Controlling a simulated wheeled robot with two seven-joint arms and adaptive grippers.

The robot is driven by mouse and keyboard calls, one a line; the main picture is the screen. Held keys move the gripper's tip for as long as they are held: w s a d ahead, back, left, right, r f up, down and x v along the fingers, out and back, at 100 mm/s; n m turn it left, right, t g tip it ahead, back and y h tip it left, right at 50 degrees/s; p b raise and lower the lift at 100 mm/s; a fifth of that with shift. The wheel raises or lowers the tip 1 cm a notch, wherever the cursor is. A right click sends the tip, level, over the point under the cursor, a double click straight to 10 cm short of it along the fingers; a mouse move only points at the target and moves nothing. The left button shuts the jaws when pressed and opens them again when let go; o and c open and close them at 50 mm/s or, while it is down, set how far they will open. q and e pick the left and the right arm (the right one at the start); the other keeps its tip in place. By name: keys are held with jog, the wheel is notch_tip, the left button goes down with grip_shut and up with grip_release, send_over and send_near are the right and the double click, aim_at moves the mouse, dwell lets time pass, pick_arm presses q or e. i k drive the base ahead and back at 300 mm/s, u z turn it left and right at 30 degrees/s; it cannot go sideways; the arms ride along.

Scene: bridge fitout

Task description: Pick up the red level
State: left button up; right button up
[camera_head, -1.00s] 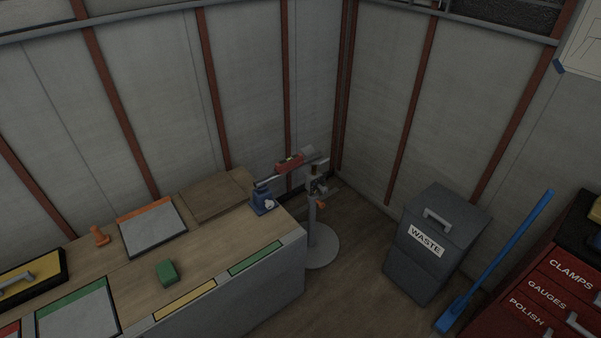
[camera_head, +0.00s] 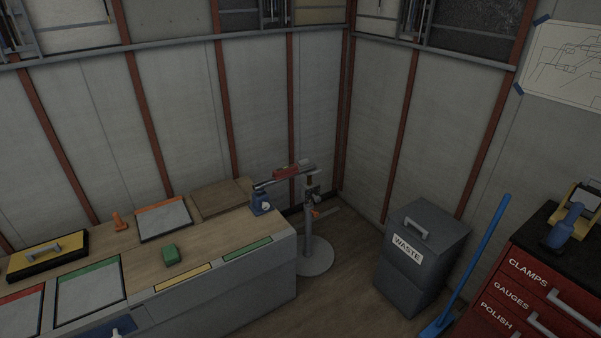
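The red level (camera_head: 286,172) is small and lies on top of a grey bar (camera_head: 268,183), near the wall corner. The bar spans from a blue vise (camera_head: 260,202) on the workbench corner to a grey pedestal stand (camera_head: 311,228) beside the bench.
The workbench (camera_head: 215,236) carries a green block (camera_head: 170,255), an orange cone-like piece (camera_head: 119,222), a yellow-topped case (camera_head: 46,254) and framed mats. A grey waste bin (camera_head: 423,250), blue-handled tool (camera_head: 479,265) and red cabinet (camera_head: 535,285) stand right. Floor (camera_head: 350,280) is open between.

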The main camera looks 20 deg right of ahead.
aim_at(287, 171)
jog(key=z, duration=0.55)
jog(key=i, duration=1.45)
jog(key=u, duration=0.4)
